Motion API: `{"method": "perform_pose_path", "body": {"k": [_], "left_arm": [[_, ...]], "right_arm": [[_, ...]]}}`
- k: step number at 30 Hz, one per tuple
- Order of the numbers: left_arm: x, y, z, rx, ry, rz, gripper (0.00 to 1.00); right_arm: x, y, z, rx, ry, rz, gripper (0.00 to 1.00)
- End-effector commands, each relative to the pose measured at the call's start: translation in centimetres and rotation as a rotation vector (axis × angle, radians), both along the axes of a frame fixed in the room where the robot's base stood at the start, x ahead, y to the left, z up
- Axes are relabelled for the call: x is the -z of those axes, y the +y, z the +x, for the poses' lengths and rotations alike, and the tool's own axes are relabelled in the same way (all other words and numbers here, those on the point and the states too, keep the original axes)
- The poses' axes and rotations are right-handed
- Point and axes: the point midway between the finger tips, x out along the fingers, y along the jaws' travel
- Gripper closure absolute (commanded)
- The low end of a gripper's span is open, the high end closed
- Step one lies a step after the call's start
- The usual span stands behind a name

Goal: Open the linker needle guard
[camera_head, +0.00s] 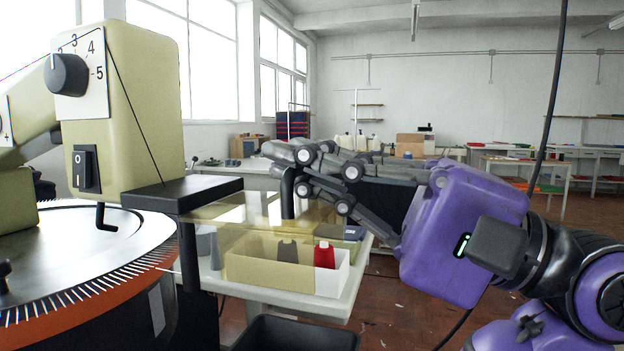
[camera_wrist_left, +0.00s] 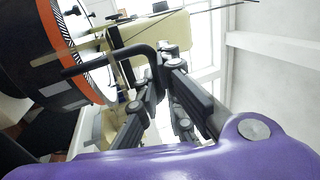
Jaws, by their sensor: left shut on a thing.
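The linker's needle guard is a see-through amber plate (camera_head: 262,210) reaching right from a black block (camera_head: 185,193) beside the cream machine head. A black upright handle (camera_head: 288,195) stands at its far right part. My left gripper (camera_head: 290,170), on the purple wrist at the right, is shut on this handle, with its dark fingers on either side. In the left wrist view, the bent black handle (camera_wrist_left: 105,60) runs into the fingers of the gripper (camera_wrist_left: 157,75). The fingers hide part of the handle. My right gripper is not in view.
The round needle dial (camera_head: 80,255) with an orange rim lies left of the guard. Below the guard, a side table (camera_head: 335,305) carries a cream box (camera_head: 262,268) with a grey cone and a red cone (camera_head: 324,256). A black bin (camera_head: 295,335) stands in front.

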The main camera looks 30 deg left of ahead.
Motion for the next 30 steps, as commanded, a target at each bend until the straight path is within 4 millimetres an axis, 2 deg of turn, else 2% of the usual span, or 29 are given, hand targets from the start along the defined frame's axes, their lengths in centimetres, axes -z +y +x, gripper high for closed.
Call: {"method": "perform_pose_path", "body": {"k": [1, 3, 19, 21, 22, 30], "left_arm": [[-0.73, 0.03, 0.05, 0.001, 0.002, 0.016, 1.0], [-0.88, 0.1, 0.05, 0.001, 0.002, 0.016, 1.0], [-1.18, 0.28, 0.0, 0.0, 0.0, 0.017, 1.0], [-1.18, 0.3, 0.0, 0.0, -0.001, 0.017, 0.86], [-1.18, 0.31, -0.01, 0.0, -0.001, 0.017, 0.85], [-1.09, 0.44, -0.04, -0.002, -0.001, 0.014, 0.85]], "right_arm": [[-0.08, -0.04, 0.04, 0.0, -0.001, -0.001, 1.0], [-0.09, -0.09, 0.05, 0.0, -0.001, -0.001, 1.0], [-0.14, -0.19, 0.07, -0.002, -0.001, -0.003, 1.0], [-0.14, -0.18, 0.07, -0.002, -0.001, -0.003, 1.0], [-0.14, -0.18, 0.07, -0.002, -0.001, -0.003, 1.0], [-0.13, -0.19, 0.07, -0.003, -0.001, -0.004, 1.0]]}}
